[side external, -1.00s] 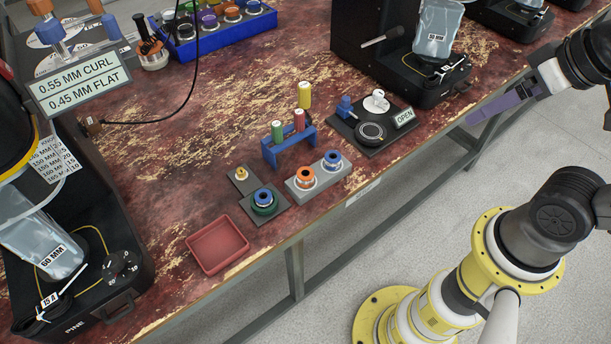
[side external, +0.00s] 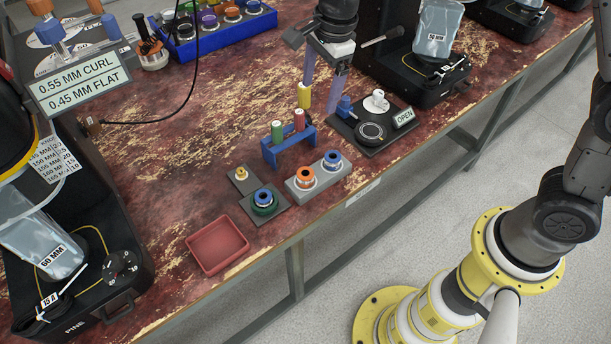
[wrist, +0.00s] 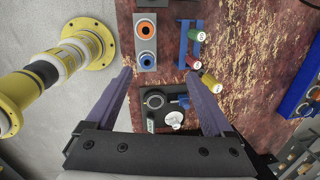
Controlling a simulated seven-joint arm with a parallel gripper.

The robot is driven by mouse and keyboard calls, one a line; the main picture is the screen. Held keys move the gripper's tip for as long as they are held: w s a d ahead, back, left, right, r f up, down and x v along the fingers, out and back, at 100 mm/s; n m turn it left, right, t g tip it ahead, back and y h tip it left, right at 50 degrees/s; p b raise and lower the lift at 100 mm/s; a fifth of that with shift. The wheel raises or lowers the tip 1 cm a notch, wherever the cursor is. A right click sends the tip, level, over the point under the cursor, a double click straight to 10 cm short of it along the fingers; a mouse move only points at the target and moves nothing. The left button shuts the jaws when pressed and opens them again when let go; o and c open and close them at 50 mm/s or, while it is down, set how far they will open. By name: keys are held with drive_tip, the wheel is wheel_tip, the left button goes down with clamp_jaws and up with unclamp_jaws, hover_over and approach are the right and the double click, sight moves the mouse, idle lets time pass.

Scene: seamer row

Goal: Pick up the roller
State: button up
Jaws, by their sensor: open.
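Several ring-shaped rollers are near the table's front edge. An orange-ringed one (side external: 306,177) and a blue-ringed one (side external: 333,160) sit in a grey block (side external: 318,178). A green one with a blue top (side external: 264,199) sits on a dark plate left of it. I cannot tell which is the task's roller.
A blue rack (side external: 290,147) holds green and red cylinders; a yellow cylinder (side external: 305,94) stands close by my fingers. The black OPEN fixture (side external: 372,130) is to the right. A red tray (side external: 218,245) lies at the front left. Dark machines stand either side.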

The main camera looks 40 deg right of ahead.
drive_tip(key=n+g, duration=0.1)
drive_tip(key=g, duration=0.1)
hover_over(305, 169)
drive_tip(key=s, duration=0.1)
wheel_tip(305, 169, down, 8)
drive_tip(key=f, duration=0.1)
drive_tip(key=shift+a+f, duration=0.15)
drive_tip(key=shift+f, duration=3.1)
drive_tip(key=shift+a+f, duration=0.15)
drive_tip(key=shift+f, duration=3.05)
drive_tip(key=shift+r, duration=0.1)
clamp_jaws()
